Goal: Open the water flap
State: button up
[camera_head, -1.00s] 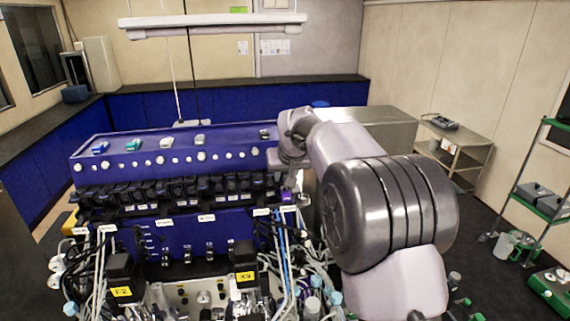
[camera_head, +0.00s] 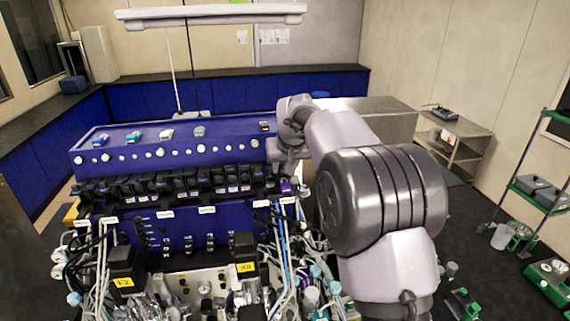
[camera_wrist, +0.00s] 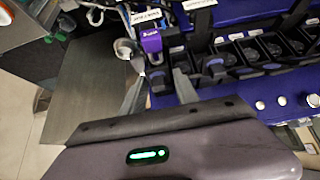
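A row of black flaps (camera_head: 180,188) runs along the front of the blue bioreactor cabinet (camera_head: 185,135). Their labels are too small to read, so I cannot tell which is the water flap. In the wrist view, my gripper (camera_wrist: 158,76) is open, with its two grey fingers apart around or just above a dark flap (camera_wrist: 160,84) at the row's end. I cannot tell whether they touch it. A purple tag (camera_wrist: 150,40) is just beyond the fingertips. In the head view, my wrist is at the right end of the row, and the fingers are hard to make out.
Tubes and cables (camera_head: 285,240) hang below the row, beside black motor blocks with yellow labels (camera_head: 246,267). Small coloured items sit on the cabinet top. A steel bench (camera_head: 375,120) stands behind my arm. A trolley (camera_head: 455,140) and a green shelf (camera_head: 540,190) are at right.

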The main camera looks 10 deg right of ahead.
jog(key=b+v, duration=0.2)
jog(key=v, duration=1.5)
jog(key=shift+r+b, duration=0.2)
jog(key=shift+b, duration=0.1)
jog(key=shift+s, duration=0.1)
